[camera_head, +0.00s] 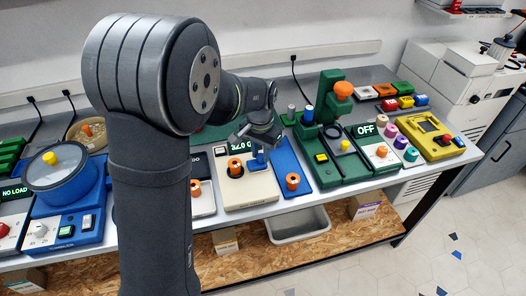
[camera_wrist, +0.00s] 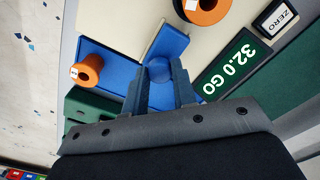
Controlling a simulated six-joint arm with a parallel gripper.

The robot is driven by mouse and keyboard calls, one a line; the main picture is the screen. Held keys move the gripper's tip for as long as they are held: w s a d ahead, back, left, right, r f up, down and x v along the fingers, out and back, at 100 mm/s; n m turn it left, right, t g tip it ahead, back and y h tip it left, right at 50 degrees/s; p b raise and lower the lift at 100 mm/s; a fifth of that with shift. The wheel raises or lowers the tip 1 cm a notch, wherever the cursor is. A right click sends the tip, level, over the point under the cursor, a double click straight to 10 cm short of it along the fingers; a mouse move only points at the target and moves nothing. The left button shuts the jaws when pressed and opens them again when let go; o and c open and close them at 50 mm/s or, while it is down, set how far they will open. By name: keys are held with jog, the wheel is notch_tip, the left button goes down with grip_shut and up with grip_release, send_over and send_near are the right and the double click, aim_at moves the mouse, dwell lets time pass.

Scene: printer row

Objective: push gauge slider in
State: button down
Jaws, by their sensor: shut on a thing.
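The blue slider (camera_wrist: 168,43) lies at the gauge's side, by the blue plate, and carries a round blue post (camera_wrist: 159,69). My gripper (camera_wrist: 160,76) is shut on this post from above, a finger on each side. In the head view, my gripper (camera_head: 258,147) partly hides the slider.
A blue plate (camera_head: 284,157) with an orange spool (camera_head: 292,182) lies right of the gauge. A tall green device (camera_head: 329,113) with an orange knob stands farther right. A grey bin (camera_head: 297,226) is below the bench.

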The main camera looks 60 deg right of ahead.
aim_at(252, 163)
jog(key=shift+w+a, duration=0.9)
jog(key=shift+w, duration=0.05)
jog(key=c, duration=1.2)
grip_release()
jog(key=shift+o, duration=0.2)
notch_tip(252, 163, up, 17)
jog(key=shift+r, duration=0.2)
notch_tip(252, 163, down, 18)
jog(key=shift+r, duration=0.25)
jog(key=shift+s+d, duration=0.4)
